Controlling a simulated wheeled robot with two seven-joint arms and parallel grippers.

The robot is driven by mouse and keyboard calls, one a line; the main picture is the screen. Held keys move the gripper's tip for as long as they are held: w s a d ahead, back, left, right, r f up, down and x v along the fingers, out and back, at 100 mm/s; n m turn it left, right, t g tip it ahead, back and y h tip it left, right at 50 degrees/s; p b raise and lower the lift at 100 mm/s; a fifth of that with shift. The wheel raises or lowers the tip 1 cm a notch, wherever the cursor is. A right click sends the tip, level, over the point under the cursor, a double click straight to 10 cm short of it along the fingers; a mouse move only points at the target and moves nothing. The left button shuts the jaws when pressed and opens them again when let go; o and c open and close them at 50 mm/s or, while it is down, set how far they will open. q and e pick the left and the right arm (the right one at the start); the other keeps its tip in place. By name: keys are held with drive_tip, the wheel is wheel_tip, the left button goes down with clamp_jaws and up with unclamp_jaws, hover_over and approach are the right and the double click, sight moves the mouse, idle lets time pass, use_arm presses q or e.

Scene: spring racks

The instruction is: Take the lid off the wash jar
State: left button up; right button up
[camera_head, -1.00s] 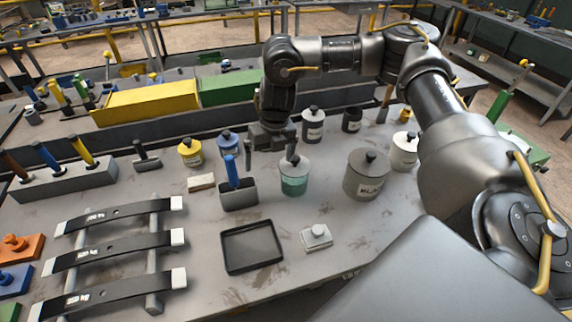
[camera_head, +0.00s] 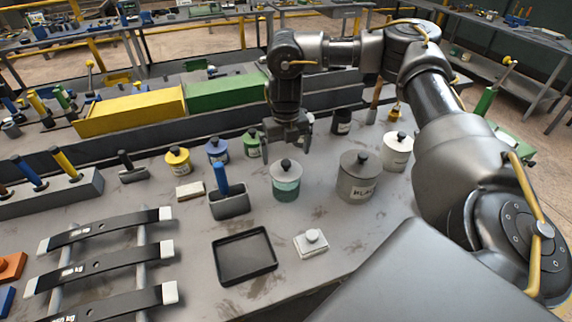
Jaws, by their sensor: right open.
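The jar with teal liquid (camera_head: 286,190), which I take to be the wash jar, stands upright on the grey bench. Its grey lid (camera_head: 281,167) with a dark round knob (camera_head: 286,163) is on it. My right gripper (camera_head: 288,147) points down with its fingers apart and empty. In the picture it is just above the knob; whether it is directly over the lid or a little behind it I cannot tell. My left gripper is not in view.
A large grey jar marked BLACK (camera_head: 358,190) and a white jar (camera_head: 397,158) stand to the right. A blue-handled tool in a grey holder (camera_head: 229,207) is close on the left. A black tray (camera_head: 243,268) and a small white block with a knob (camera_head: 311,250) lie in front.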

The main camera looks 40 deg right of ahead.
sight(286, 162)
drive_tip(key=shift+f, duration=0.3)
wheel_tip(286, 162, down, 4)
drive_tip(key=shift+d+f, duration=0.1)
drive_tip(key=shift+f, duration=0.15)
drive_tip(key=c, duration=0.8)
drive_tip(key=shift+o, duration=0.2)
drive_tip(key=shift+r, duration=0.1)
